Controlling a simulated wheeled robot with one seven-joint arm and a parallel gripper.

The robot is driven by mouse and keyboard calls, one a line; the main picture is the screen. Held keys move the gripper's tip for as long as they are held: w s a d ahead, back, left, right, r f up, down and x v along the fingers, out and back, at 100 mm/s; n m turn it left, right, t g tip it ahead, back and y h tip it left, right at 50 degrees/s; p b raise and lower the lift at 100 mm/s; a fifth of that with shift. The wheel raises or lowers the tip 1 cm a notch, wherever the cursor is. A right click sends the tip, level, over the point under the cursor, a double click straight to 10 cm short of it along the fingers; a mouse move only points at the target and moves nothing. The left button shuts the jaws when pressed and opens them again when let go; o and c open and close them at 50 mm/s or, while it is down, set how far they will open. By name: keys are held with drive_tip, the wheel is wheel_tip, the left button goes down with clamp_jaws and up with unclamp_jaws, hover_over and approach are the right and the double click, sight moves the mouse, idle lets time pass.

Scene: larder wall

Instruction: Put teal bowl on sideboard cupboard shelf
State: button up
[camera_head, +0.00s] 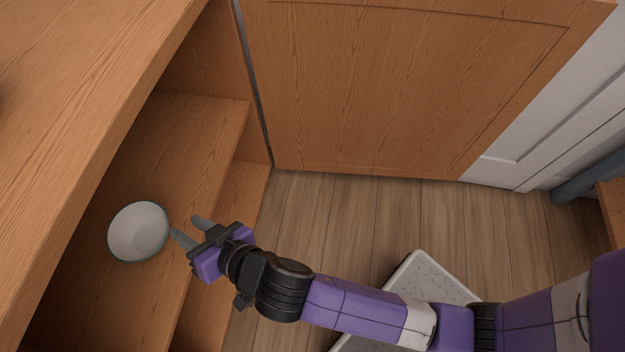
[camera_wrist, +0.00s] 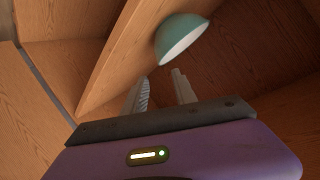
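The teal bowl (camera_head: 138,232) sits on the sideboard cupboard shelf (camera_head: 190,130), with its pale inside facing up in the head view. Its teal outside shows in the wrist view (camera_wrist: 180,36). My gripper (camera_head: 182,228) is just to the right of the bowl, its fingers pointing at the rim. The fingers are apart, with nothing between them in the wrist view (camera_wrist: 162,82). The bowl appears clear of the fingertips.
The cupboard door (camera_head: 400,80) stands open at the top. The sideboard top (camera_head: 70,70) overhangs the shelf at the left. A lower cupboard floor (camera_head: 245,200) lies below the shelf. A pale speckled object (camera_head: 425,272) lies on the wooden floor under my arm.

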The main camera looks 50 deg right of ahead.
drive_tip(key=s+d+n, duration=0.2)
drive_tip(key=s+d, duration=1.1)
drive_tip(key=s, duration=0.3)
drive_tip(key=s+d+r+h, duration=0.1)
drive_tip(key=s+d+r, duration=0.3)
drive_tip(key=s, duration=0.2)
drive_tip(key=s+d+r+t+h, duration=0.1)
drive_tip(key=s+d+r+h, duration=0.1)
drive_tip(key=s+r, duration=0.3)
drive_tip(key=shift+s+d+n+t, duration=0.35)
drive_tip(key=shift+s+d, duration=0.3)
drive_tip(key=shift+d, duration=0.25)
drive_tip(key=shift+r, duration=0.1)
wheel_tip(320, 180, up, 21)
drive_tip(key=p, duration=2.1)
drive_tip(key=shift+c, duration=0.2)
